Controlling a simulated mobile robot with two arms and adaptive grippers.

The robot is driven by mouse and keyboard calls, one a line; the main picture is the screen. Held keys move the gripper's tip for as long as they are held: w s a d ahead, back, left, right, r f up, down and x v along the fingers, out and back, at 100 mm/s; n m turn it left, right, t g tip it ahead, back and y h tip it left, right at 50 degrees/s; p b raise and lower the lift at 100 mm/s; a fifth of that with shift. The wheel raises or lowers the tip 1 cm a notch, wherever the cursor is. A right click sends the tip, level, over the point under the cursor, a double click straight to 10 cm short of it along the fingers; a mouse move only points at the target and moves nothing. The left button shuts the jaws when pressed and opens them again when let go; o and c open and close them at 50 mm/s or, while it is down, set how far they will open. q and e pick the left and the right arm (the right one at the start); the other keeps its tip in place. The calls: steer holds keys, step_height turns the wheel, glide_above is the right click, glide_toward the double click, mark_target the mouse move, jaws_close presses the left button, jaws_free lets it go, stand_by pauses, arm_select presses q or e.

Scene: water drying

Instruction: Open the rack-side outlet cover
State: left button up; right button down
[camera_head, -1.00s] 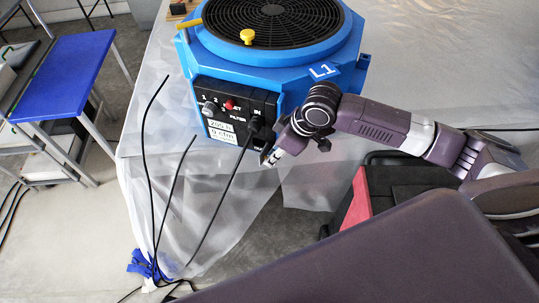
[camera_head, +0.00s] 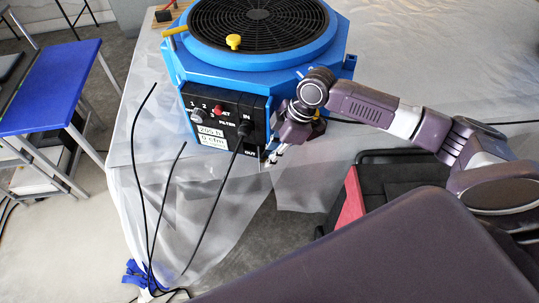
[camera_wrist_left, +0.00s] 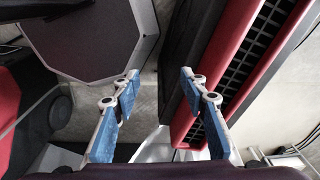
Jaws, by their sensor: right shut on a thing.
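The blue drying machine (camera_head: 345,65) stands on the sheet-covered surface, with a round black grille on top. A black plug (camera_head: 244,129) with a cable sits below IN. My right gripper (camera_head: 272,158) is at the panel's lower right corner, beside the OUT label, shut on a small part there, apparently the outlet cover. The cover itself is too small and hidden to make out. My left gripper (camera_wrist_left: 160,78) is open and empty in the left wrist view.
Black cables (camera_head: 140,165) rise in front of the machine from a blue-tied bundle (camera_head: 140,274). A blue table (camera_head: 50,88) stands at left. A black and red case (camera_head: 390,180) lies under my right arm. A red-framed grille (camera_wrist_left: 255,60) is close to my left gripper.

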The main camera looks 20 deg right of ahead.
steer(key=c, duration=1.9)
jaws_free()
steer(key=shift+d+r, duration=0.1)
steer(key=shift+v, duration=3.85)
steer(key=shift+s, duration=0.1)
